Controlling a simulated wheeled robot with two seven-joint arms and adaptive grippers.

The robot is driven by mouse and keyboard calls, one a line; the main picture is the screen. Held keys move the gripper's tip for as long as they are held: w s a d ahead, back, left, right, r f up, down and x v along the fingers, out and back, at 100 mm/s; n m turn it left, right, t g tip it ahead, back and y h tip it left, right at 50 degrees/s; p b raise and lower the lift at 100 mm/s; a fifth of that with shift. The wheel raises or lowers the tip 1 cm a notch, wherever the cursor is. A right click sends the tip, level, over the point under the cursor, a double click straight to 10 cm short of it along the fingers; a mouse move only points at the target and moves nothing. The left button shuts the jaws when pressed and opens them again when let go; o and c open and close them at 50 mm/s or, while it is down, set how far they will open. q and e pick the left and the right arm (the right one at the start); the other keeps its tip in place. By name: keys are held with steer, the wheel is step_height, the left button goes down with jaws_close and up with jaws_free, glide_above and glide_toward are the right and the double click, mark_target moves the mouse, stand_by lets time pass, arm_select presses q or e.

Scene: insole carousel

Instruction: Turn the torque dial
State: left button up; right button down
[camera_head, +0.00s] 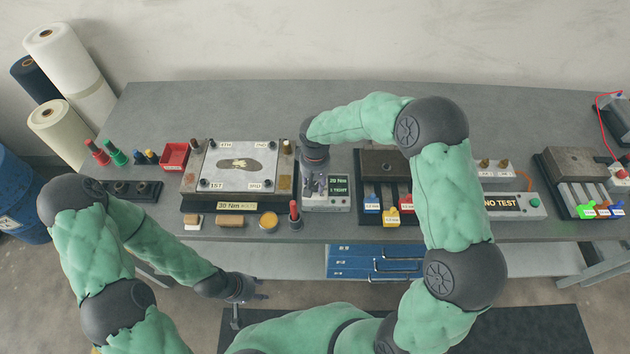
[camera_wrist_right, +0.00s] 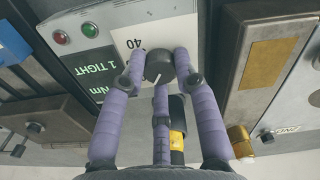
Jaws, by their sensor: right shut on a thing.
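The torque dial (camera_wrist_right: 158,66) is a dark round knob with a white pointer line, on a light box beside a printed 40. The box (camera_head: 341,204) stands mid-table in the head view, with a green-lit display (camera_head: 339,187) that reads 20 Nm and 1 TIGHT. My right gripper (camera_head: 314,187) is over the box, pointing down. In the right wrist view its purple fingers (camera_wrist_right: 160,75) are shut around the dial, which is partly covered. My left gripper (camera_head: 250,289) hangs empty in front of the table, low at left; its finger opening is too small to tell.
Left of the box is a fixture plate (camera_head: 240,167) with an insole and corner bolts. A red-topped tool (camera_head: 294,212) stands close by the box. To the right is a block with coloured tags (camera_head: 390,206). The table's back strip (camera_head: 230,105) is clear.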

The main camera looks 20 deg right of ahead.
mark_target(316, 186)
steer(key=n, duration=0.1)
steer(key=n+p, duration=0.1)
steer(key=n, duration=0.1)
steer(key=shift+s+n, duration=0.2)
steer(key=shift+n, duration=0.1)
steer(key=shift+f+n+p, duration=0.1)
steer(key=shift+n+p, duration=0.4)
steer(key=shift+n, duration=1.2)
steer(key=c, duration=0.9)
jaws_free()
steer(key=shift+d, duration=0.1)
steer(key=shift+c, duration=0.2)
steer(key=shift+w+r, duration=0.15)
steer(key=shift+r, duration=0.45)
step_height(316, 186, up, 11)
